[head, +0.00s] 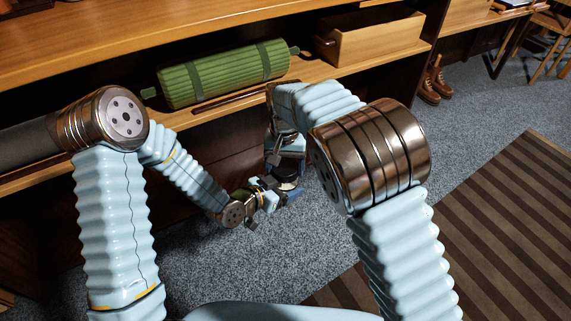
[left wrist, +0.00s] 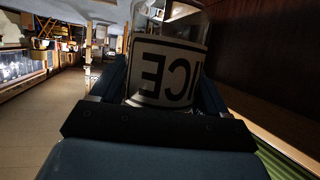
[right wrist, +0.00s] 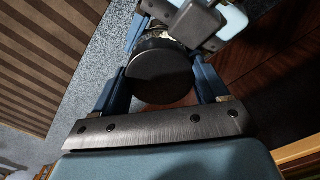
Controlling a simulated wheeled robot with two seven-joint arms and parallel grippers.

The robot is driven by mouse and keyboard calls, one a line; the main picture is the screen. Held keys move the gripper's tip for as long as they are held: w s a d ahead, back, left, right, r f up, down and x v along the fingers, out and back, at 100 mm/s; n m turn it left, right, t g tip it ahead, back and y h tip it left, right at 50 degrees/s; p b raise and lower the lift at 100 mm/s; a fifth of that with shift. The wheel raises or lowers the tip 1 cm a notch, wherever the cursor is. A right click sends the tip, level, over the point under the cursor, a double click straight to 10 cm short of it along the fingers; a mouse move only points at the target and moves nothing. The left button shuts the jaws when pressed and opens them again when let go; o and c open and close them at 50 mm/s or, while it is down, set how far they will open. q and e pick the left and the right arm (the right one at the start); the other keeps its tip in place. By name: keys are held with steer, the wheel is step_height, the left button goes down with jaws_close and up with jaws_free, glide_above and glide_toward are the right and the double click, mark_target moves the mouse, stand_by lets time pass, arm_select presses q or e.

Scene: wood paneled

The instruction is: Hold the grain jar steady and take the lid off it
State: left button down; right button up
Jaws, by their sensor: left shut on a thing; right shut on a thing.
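The grain jar (left wrist: 165,75) is clear with a pale label whose visible letters ICE appear upside down. My left gripper (head: 274,192) is shut around its body, one blue finger on each side in the left wrist view. The dark round lid (right wrist: 160,74) sits between the blue fingers of my right gripper (right wrist: 163,84), which is shut on it. In the head view the lid (head: 288,168) is just above the left gripper, with the right gripper over it. The jar is mostly hidden there, and I cannot tell whether lid and jar touch.
A wooden shelf unit (head: 180,52) stands behind my arms, holding a green roll (head: 222,74) and a wooden box (head: 375,40). Brown boots (head: 433,82) stand at its right end. A striped rug (head: 500,215) lies on the grey carpet at right. Carpet below the grippers is clear.

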steer(key=shift+r, duration=0.2)
stand_by(0.5)
steer(key=shift+r, duration=0.9)
